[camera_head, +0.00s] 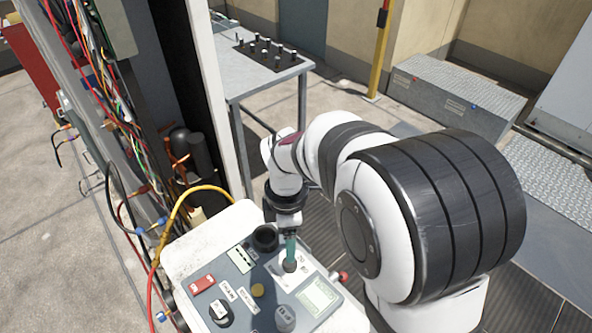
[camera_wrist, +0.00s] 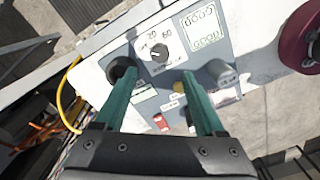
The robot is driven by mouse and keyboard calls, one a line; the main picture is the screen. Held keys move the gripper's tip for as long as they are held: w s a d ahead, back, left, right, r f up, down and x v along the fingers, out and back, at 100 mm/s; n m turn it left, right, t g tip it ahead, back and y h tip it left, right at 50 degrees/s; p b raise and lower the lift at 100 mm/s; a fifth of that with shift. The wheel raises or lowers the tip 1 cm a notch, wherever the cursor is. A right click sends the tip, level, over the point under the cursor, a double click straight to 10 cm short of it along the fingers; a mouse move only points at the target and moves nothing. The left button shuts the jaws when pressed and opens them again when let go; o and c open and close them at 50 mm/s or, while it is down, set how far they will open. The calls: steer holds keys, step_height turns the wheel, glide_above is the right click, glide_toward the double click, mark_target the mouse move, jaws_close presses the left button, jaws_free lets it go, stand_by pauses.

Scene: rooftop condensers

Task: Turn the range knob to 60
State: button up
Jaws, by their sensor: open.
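The range knob (camera_wrist: 159,53) is a small dark round knob on a white plate with printed numbers, including one that looks like 60 (camera_wrist: 167,34). It sits on the grey control panel (camera_wrist: 148,75). Its pointer direction is too small to read surely. My gripper (camera_wrist: 159,74) is open, with teal fingers apart on either side of the knob's line in the wrist view and nothing between them. In the head view my gripper (camera_head: 290,255) points down right over the knob (camera_head: 289,266), whose upper part is partly hidden. I cannot tell whether the fingers touch it.
Close around are a black round socket (camera_head: 265,238), a display (camera_head: 318,296), a yellow button (camera_head: 257,290), a grey knob (camera_head: 285,318), a red switch (camera_head: 201,284) and a black-and-white knob (camera_head: 219,310). A yellow hose (camera_head: 180,205) and wires run at the left.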

step_height(320, 180, down, 10)
steer(key=shift+r, duration=0.15)
jaws_close()
stand_by(0.3)
